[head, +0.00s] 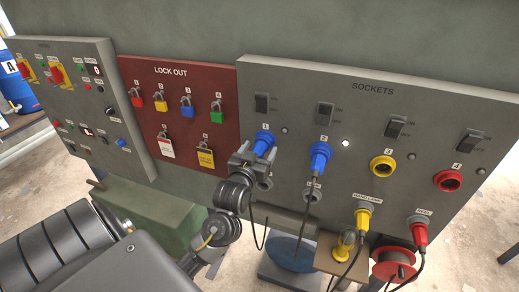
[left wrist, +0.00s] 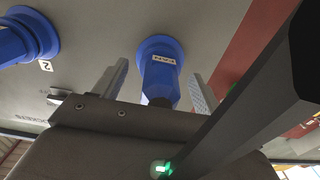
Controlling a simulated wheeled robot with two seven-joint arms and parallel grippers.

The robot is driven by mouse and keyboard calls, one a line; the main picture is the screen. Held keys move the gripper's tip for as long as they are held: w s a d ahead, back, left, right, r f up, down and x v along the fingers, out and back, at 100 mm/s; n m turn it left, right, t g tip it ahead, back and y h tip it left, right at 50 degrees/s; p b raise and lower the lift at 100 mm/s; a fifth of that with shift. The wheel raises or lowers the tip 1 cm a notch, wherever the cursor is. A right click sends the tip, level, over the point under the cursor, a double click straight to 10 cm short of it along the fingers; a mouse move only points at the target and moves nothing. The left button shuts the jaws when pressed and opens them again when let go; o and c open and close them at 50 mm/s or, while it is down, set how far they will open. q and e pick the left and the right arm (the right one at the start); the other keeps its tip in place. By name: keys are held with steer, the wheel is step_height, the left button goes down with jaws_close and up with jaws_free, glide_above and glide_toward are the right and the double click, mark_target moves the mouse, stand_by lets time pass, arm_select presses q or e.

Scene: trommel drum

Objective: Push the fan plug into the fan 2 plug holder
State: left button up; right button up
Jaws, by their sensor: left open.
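A blue plug (head: 264,141) sits at socket 1 on the grey sockets panel. In the left wrist view this blue plug (left wrist: 159,72) carries a white label that seems to read FAN. My left gripper (head: 258,155) is at this plug, with its jaws open and one finger on each side, apart from it. A second blue plug (head: 320,156) sits at socket 2, with a cable hanging down; it also shows in the left wrist view (left wrist: 25,38). An empty-looking grey plug holder (head: 312,196) is below socket 2. Another grey holder (head: 265,184) is partly hidden by my gripper.
Yellow socket 3 (head: 382,167) and red socket 4 (head: 448,181) are empty. A yellow plug (head: 362,218) and a red plug (head: 420,233) hang below them with cables. A red cable reel (head: 393,263) stands lower right. The red lockout board (head: 178,120) is left.

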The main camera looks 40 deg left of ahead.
arm_select(q)
steer(key=shift+p, duration=0.3)
stand_by(0.4)
steer(key=c, duration=1.5)
steer(key=shift+c, duration=0.2)
steer(key=shift+s, duration=0.1)
steer(key=shift+s+d, duration=0.2)
steer(key=shift+s, duration=0.1)
steer(key=shift+p+v, duration=0.95)
steer(key=shift+v, duration=1.25)
steer(key=shift+s+d, duration=0.1)
steer(key=shift+s, duration=0.2)
steer(key=shift+s, duration=0.1)
